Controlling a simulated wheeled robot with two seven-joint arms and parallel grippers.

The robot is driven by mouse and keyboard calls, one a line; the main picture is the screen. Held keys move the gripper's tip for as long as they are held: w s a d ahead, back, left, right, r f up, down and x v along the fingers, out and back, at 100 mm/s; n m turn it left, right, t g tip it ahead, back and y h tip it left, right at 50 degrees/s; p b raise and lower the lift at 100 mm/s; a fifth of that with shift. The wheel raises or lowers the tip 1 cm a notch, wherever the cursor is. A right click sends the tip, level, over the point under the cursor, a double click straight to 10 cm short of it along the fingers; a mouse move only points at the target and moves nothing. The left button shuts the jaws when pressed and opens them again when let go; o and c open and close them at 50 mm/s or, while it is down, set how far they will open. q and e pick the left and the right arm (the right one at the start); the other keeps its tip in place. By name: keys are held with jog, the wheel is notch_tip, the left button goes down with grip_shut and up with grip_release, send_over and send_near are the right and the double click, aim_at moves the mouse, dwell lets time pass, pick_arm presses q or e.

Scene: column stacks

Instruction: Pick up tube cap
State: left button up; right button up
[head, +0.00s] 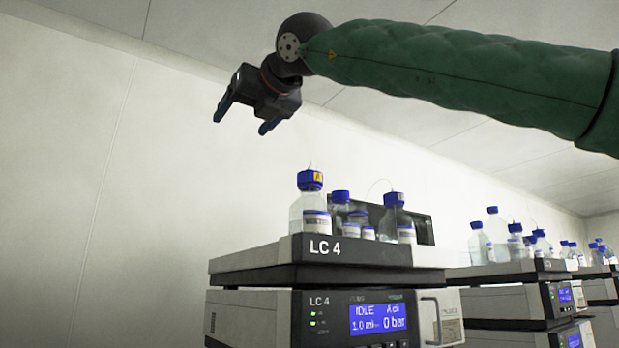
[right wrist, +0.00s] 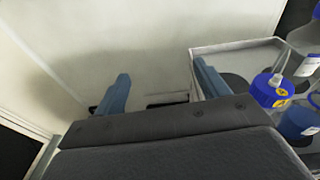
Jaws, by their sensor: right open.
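A blue cap with a yellow label (head: 310,181) sits on a clear bottle (head: 307,212) at the front left of the LC 4 stack's top tray. In the right wrist view a blue cap with yellow marks (right wrist: 269,91) shows at the right edge. My right gripper (head: 243,124) is open and empty, in the air above and left of the bottles. Its blue fingers (right wrist: 161,74) are apart in the right wrist view, with the capped bottle to the right of them. My left gripper is in neither view. No loose tube cap can be made out.
Several other blue-capped bottles (head: 393,212) stand close together on the LC 4 tray (head: 262,256). More stacks with bottles (head: 496,236) recede to the right. A plain wall (head: 110,200) fills the left; the air before it is clear.

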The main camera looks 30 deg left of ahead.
aim_at(310, 175)
jog(key=w+d+f+m+t+h, duration=0.3)
jog(key=w+d+m+t+h, duration=0.3)
jog(key=w, duration=0.5)
jog(key=shift+m+g+h, duration=0.4)
jog(key=shift+h, duration=0.3)
jog(key=p+x, duration=0.1)
jog(key=x, duration=0.1)
jog(key=p+x, duration=0.2)
jog(key=d+p+x, duration=0.1)
jog(key=shift+w+a+f+p, duration=0.25)
jog(key=shift+w+f+p, duration=0.1)
jog(key=shift+w+f, duration=0.15)
jog(key=shift+w+a+f, duration=0.3)
jog(key=shift+w, duration=0.15)
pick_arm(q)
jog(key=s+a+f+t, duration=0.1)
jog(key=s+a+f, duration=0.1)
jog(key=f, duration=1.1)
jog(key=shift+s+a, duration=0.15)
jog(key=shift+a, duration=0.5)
pick_arm(e)
jog(key=shift+c, duration=0.4)
jog(key=c, duration=0.9)
